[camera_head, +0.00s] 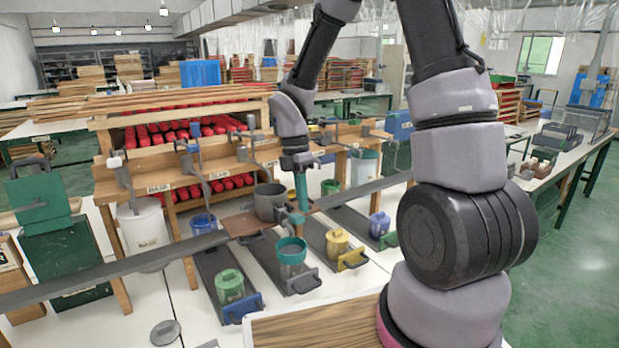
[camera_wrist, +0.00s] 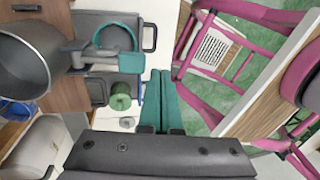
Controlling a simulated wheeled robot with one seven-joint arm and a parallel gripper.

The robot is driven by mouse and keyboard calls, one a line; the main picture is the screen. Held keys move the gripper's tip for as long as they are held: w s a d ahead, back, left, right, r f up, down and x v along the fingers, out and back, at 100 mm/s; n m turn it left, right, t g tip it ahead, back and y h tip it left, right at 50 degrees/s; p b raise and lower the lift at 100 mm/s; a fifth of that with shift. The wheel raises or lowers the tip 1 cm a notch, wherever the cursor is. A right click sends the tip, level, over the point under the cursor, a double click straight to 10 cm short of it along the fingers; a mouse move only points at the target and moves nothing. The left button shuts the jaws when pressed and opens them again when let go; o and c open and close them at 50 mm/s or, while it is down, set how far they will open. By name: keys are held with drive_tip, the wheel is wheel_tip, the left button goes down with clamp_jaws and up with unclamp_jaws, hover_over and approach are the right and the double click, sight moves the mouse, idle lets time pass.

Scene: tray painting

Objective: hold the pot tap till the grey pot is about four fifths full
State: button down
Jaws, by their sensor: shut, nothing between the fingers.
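The grey pot (camera_head: 270,202) stands on a brown board by the front of the wooden tap bench. In the wrist view the pot (camera_wrist: 22,72) is at the left edge, partly cut off; its inside looks dark grey and I cannot make out a liquid level. A grey tap (camera_head: 251,128) rises on the bench behind the pot; I cannot tell for sure that it is the pot tap. My gripper (camera_head: 301,192) points down just right of the pot, apart from it. Its teal fingers (camera_wrist: 160,98) are together and empty.
A teal-rimmed cup (camera_head: 291,252), a green cup (camera_head: 229,286) and a yellow cup (camera_head: 337,242) stand on dark trays in front of the bench. A white bucket (camera_head: 143,232) is at the left. A long grey rail (camera_head: 110,270) crosses in front.

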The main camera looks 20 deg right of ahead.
wheel_tip(320, 180, up, 7)
drive_tip(key=s, duration=0.1)
drive_tip(key=shift+s+d, duration=0.25)
drive_tip(key=shift+d, duration=0.1)
drive_tip(key=shift+f, duration=0.1)
drive_tip(key=s+d+r+m+t+y, duration=0.1)
drive_tip(key=s+d+r+m+t, duration=0.1)
drive_tip(key=r+m, duration=0.4)
drive_tip(key=s+d+r+m+t+y, duration=0.1)
drive_tip(key=s+d+r+m+t, duration=0.2)
drive_tip(key=r+m, duration=0.4)
drive_tip(key=s+d+r+m+t, duration=0.2)
drive_tip(key=s+r+m+t, duration=0.2)
drive_tip(key=r+m, duration=0.3)
drive_tip(key=s+m, duration=0.1)
drive_tip(key=m, duration=0.4)
drive_tip(key=shift+d+m+y, duration=0.25)
drive_tip(key=shift+m+y, duration=0.15)
